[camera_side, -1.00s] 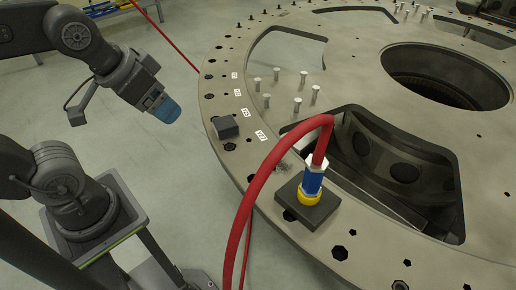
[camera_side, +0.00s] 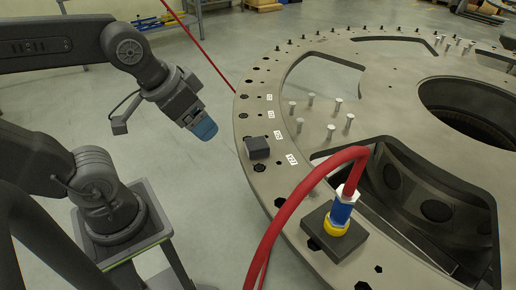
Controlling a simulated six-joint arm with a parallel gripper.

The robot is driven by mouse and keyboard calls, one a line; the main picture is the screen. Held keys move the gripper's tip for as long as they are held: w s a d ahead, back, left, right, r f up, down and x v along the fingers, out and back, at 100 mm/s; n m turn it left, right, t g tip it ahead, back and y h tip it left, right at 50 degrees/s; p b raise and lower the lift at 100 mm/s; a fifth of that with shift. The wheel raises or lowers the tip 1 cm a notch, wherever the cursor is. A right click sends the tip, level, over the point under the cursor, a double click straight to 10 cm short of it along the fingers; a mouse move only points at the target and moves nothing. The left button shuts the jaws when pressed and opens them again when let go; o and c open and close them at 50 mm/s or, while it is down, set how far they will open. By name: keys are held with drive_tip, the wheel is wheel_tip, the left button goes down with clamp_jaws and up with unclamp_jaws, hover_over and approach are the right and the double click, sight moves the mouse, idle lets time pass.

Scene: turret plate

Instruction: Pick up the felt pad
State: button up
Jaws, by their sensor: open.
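A small dark grey block (camera_side: 257,147), which looks like the felt pad, lies on the rim of the large turret plate (camera_side: 262,181), beside the white number labels. My gripper (camera_side: 205,129) hangs in the air to the left of the plate's edge, up and left of the block and apart from it. Its blue tip points down and right. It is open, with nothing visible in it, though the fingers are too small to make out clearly.
A red hose (camera_side: 293,206) with a blue and yellow fitting stands on a dark square base (camera_side: 333,236) on the rim. Several upright metal pins (camera_side: 331,130) stand behind the block. The plate has large openings. Blue and yellow items (camera_side: 160,21) lie on a bench at the back.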

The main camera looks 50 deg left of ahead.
drive_tip(key=shift+o, duration=0.4)
drive_tip(key=o, duration=0.4)
drive_tip(key=n+g+y, duration=0.4)
drive_tip(key=n, duration=1)
hover_over(257, 143)
drive_tip(key=s+d, duration=0.2)
drive_tip(key=d, duration=0.3)
wheel_tip(257, 143, down, 11)
drive_tip(key=x, duration=1.3)
drive_tip(key=shift+w+a, duration=0.1)
drive_tip(key=shift+a, duration=0.2)
